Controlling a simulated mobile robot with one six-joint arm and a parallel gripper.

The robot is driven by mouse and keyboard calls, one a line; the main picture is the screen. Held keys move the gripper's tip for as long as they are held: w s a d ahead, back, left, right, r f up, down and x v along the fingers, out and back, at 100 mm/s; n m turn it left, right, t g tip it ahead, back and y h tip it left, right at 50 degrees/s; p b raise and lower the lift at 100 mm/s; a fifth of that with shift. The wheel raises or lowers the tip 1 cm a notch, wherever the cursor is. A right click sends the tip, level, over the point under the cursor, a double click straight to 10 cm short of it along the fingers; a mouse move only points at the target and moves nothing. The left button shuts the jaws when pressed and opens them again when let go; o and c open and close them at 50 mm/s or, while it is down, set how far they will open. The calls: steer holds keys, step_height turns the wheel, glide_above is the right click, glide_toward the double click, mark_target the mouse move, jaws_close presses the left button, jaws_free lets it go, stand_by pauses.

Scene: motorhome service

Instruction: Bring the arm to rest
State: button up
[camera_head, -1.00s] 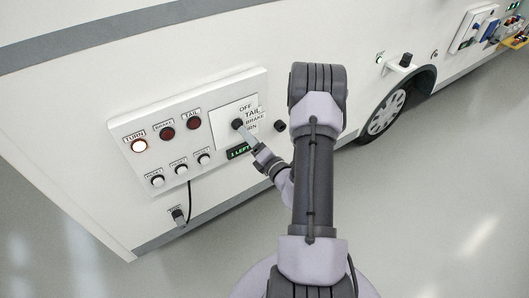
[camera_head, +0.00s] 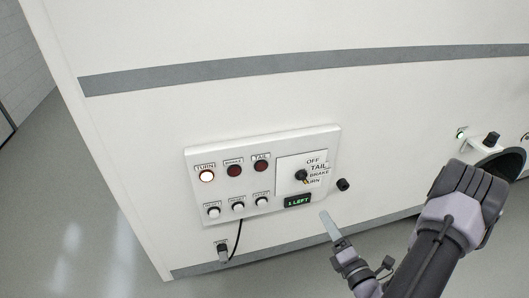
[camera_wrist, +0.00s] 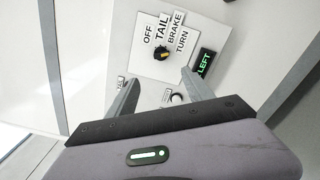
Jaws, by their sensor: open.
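My gripper (camera_head: 328,222) is open and empty. It hangs in front of the vehicle wall, below and to the right of the test panel (camera_head: 265,150), apart from the black rotary knob (camera_head: 302,177). In the wrist view both fingers of my gripper (camera_wrist: 160,88) stand spread, with the knob (camera_wrist: 161,53) beyond them. The knob's yellow mark appears to point toward TURN. My arm reaches in from the lower right of the head view, bent at a large dark joint.
The TURN lamp (camera_head: 207,177) is lit; the BRAKE lamp (camera_head: 234,171) and TAIL lamp (camera_head: 261,166) look dark. A small display (camera_head: 297,201) reads "1 LEFT". A cable plug (camera_head: 222,250) sits below the panel. A wheel arch (camera_head: 505,165) is at right. Floor at left is clear.

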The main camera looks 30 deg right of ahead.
steer(key=w+a+r+n+g+y+b, duration=0.1)
steer(key=a+r+n+g+y, duration=0.1)
steer(key=a+r+n+y, duration=0.35)
steer(key=w+a+r+n+g+y, duration=0.2)
steer(key=a+n+y, duration=0.4)
steer(key=a+n, duration=0.3)
steer(key=w+a+r+n+g+y+b, duration=0.1)
steer(key=a+r+n+g+y, duration=0.1)
steer(key=a+r+n+y, duration=0.5)
steer(key=s+a+f+n+g+h+b, duration=0.2)
steer(key=s+a+f+n+g+h, duration=0.2)
steer(key=s+a+n+g+h, duration=0.95)
steer(key=w+d+r+n+t+y+b, duration=0.1)
steer(key=w+d+r+n+t, duration=0.1)
steer(key=d+r+n+t, duration=0.2)
steer(key=r+n+t, duration=0.1)
steer(key=n+t, duration=0.2)
steer(key=n, duration=0.4)
steer(key=shift+w+d+r+t, duration=0.2)
steer(key=shift+w+d+t, duration=0.05)
steer(key=shift+w+t, duration=0.1)
